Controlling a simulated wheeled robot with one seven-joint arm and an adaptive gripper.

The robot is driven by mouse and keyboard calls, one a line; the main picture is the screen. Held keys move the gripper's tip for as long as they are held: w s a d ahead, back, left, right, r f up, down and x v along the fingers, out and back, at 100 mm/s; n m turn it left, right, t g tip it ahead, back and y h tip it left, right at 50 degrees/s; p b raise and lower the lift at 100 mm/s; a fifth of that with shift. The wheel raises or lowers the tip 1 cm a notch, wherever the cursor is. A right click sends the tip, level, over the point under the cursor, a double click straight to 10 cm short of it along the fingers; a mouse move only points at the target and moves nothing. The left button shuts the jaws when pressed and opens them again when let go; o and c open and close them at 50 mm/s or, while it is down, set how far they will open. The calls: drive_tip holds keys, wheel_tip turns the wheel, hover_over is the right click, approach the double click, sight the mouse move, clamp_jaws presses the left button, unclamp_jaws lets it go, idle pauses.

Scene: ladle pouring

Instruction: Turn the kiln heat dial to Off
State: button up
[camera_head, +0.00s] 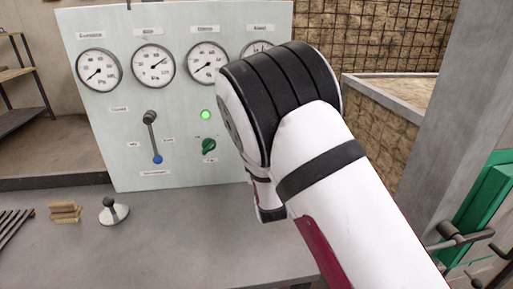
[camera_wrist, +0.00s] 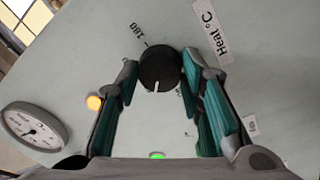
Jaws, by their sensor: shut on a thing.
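The kiln heat dial (camera_wrist: 158,70) is a round black knob with a white pointer line, in the upper middle of the wrist view. Its pointer aims toward the bottom of that picture. The mark "180" is at its upper left and a "Heat °C" label (camera_wrist: 212,30) at its upper right. My gripper (camera_wrist: 160,74) has its teal-padded fingers on either side of the dial, shut on it. In the head view my white and black arm hides the dial and my gripper. The pale panel (camera_head: 180,100) stands behind the bench.
The panel carries several gauges (camera_head: 153,64), a lever (camera_head: 152,135), a lit green lamp (camera_head: 205,114) and a green knob (camera_head: 208,146). An orange lamp (camera_wrist: 95,102) is near the dial. Small items sit on the grey bench (camera_head: 170,245). A grey pillar (camera_head: 460,110) stands right.

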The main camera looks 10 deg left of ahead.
drive_tip(key=shift+n+g+y+p, duration=0.4)
drive_tip(key=shift+n+p, duration=0.5)
drive_tip(key=shift+n, duration=4)
drive_tip(key=o, duration=1.2)
drive_tip(key=shift+c, duration=0.2)
drive_tip(key=v, duration=1.2)
drive_tip(key=shift+f, duration=0.25)
